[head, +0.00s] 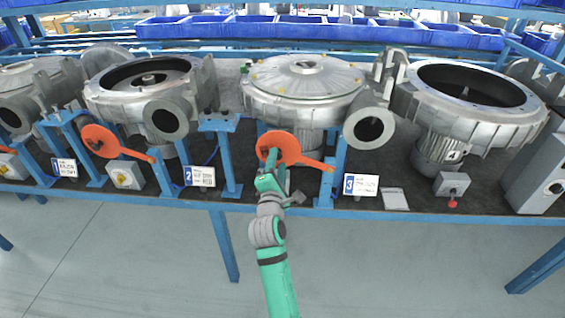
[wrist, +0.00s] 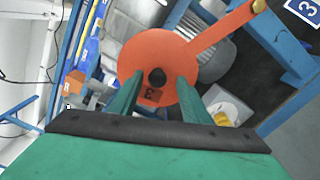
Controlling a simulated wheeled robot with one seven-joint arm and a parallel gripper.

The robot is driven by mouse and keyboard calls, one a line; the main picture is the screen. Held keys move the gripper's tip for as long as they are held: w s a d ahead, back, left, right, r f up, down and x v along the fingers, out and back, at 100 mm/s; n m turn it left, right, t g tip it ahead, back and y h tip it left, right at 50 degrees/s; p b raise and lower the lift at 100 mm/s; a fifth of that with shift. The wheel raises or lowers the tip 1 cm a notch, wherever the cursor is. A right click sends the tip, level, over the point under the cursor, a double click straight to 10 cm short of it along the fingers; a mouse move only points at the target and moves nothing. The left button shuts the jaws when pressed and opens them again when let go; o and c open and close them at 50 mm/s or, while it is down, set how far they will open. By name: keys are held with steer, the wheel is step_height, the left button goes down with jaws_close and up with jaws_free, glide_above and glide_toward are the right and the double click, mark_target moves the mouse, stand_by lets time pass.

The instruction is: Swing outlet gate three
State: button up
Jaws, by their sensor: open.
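Outlet gate three is an orange disc (head: 290,147) on a blue post, with its orange handle (head: 322,163) pointing right and slightly down in the head view. In the wrist view the disc (wrist: 155,55) fills the middle, with a dark hub and a "3" mark. There its handle (wrist: 222,27) runs to the upper right and ends in a yellow knob (wrist: 258,6). My gripper (head: 270,160) is in front of the disc. Its green fingers (wrist: 158,82) are open and spread either side of the hub, with nothing between them held. Whether they touch the disc cannot be told.
Label 3 (head: 361,185) stands on the bench's front edge, right of the gate. Another orange gate (head: 103,143) is left, near label 2 (head: 200,176). Blower housings (head: 303,78) stand behind. A grey box with a red knob (head: 452,185) is right. The floor in front is clear.

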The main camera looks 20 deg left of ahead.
steer(key=v, duration=1)
steer(key=shift+s, duration=0.2)
steer(key=s+d+f+m+h, duration=0.2)
steer(key=s+d+f+m, duration=0.4)
steer(key=s+f+m, duration=0.25)
steer(key=s+d+f+m+h, duration=0.1)
steer(key=s+d+f+m, duration=0.6)
steer(key=s, duration=0.3)
steer(key=s+d+f+m+g+h, duration=0.1)
steer(key=s+d+m, duration=0.4)
steer(key=s, duration=0.6)
steer(key=s+d+m+h, duration=0.1)
steer(key=s+d+m, duration=0.5)
steer(key=s, duration=0.5)
steer(key=shift+s+d+f+g+h, duration=0.3)
steer(key=shift+d+f+g, duration=0.05)
steer(key=shift+d+g, duration=0.1)
